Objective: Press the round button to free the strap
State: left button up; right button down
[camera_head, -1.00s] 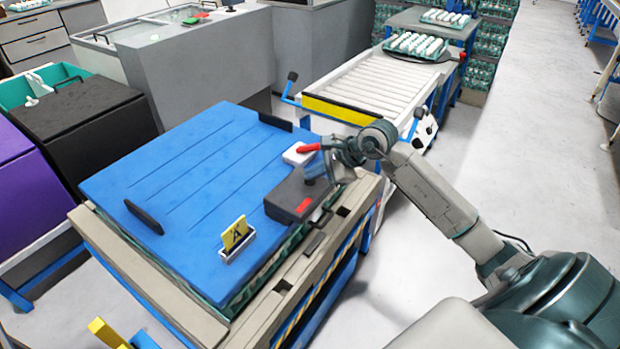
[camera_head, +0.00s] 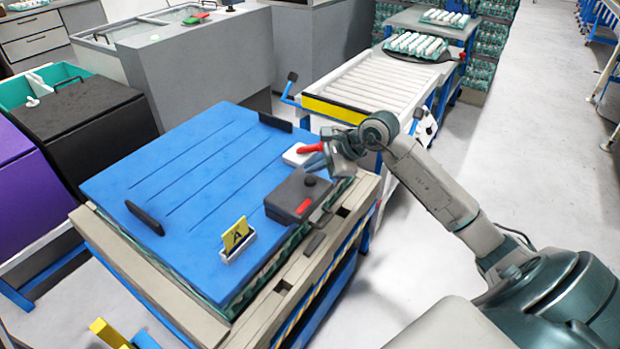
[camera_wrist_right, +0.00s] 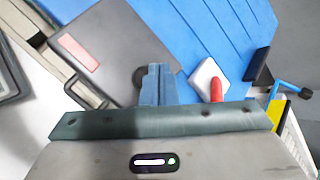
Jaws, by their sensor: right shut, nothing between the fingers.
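A dark grey box (camera_head: 288,194) with a red label sits at the right corner of the blue lid (camera_head: 170,190). A round dark button (camera_head: 310,181) stands on its top and is uncovered in the head view. In the right wrist view the button (camera_wrist_right: 139,76) is partly hidden behind my fingers. My right gripper (camera_head: 322,162) is shut and empty, above and just beyond the button; its fingers (camera_wrist_right: 158,82) also show in the wrist view. A short dark piece (camera_head: 315,243), possibly the strap, lies at the stand's edge below the box. My left gripper is not in view.
A white block with a red lever (camera_head: 309,148) sits close beside my right gripper. A yellow card (camera_head: 236,234) stands in a holder on the lid, with black handles at two edges. A roller conveyor (camera_head: 375,80) lies behind. The floor at right is clear.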

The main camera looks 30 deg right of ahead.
aim_at(314, 180)
jog(key=shift+r+p, duration=0.75)
jog(key=shift+r, duration=1.55)
